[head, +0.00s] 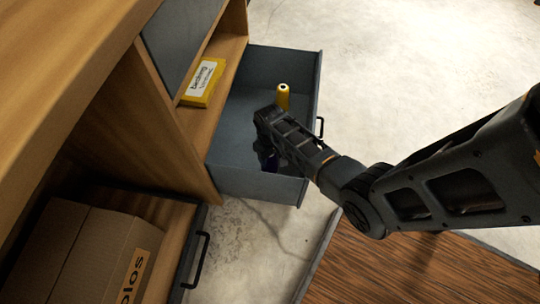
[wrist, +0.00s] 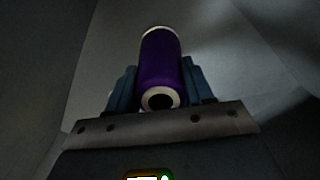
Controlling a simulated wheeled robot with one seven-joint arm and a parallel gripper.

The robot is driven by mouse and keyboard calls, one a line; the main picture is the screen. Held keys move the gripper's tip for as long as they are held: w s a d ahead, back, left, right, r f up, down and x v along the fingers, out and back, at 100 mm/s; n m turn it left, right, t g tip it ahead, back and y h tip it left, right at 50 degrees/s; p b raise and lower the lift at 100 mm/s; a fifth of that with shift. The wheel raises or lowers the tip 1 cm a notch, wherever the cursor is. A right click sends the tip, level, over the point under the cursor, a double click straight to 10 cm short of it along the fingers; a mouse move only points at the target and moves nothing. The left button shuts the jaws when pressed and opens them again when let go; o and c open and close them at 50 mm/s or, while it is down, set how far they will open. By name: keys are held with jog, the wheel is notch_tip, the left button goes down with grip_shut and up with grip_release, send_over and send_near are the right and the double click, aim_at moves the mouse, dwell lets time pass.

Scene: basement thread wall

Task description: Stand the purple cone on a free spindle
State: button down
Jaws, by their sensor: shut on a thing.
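The purple cone (wrist: 160,65) is between the two fingers of my gripper (wrist: 158,88) in the wrist view, with its pale hollow end towards the camera. My gripper is shut on it. In the head view my gripper (head: 268,158) reaches down into the open grey drawer (head: 225,170), and my arm hides most of the cone. Only a small dark purple-blue patch shows below the wrist. No spindle can be made out in either view.
A yellow cone (head: 282,97) stands in the drawer behind my arm. A yellow box (head: 202,82) lies on the wooden shelf to the left. A cardboard box (head: 85,255) sits in a lower open drawer at bottom left. The drawer walls surround my gripper closely.

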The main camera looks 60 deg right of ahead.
jog(key=shift+f, duration=0.2)
jog(key=shift+f, duration=0.15)
jog(key=shift+c, duration=1.8)
grip_release()
notch_tip(320, 180, up, 8)
jog(key=p, duration=0.3)
jog(key=shift+p, duration=0.4)
